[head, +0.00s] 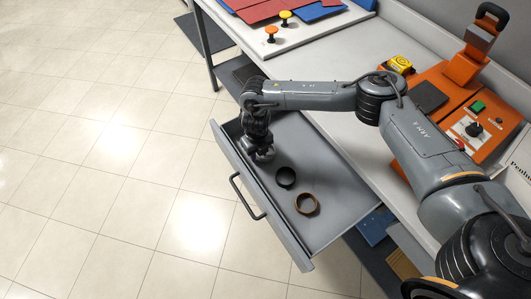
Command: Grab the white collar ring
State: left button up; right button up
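My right gripper (263,154) points down into the back left part of an open grey drawer (318,232). Its fingers are dark and small from above, and I cannot tell whether they are open or shut. I see no white collar ring; the gripper and wrist hide the drawer floor beneath them. A black ring (286,177) lies on the drawer floor, to the right of and a little nearer than the gripper. A brown ring (307,203) lies nearer the front, apart from the black one. My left gripper is not in view.
The drawer has raised walls and a dark handle (243,197). A white counter (318,62) runs above it, with an orange machine (452,112) and a yellow item (400,64). Orange (271,33) and yellow (285,17) knobs stand farther back. Tiled floor at left is clear.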

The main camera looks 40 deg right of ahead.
grip_shut()
jog(key=shift+r, duration=0.1)
dwell(0.3)
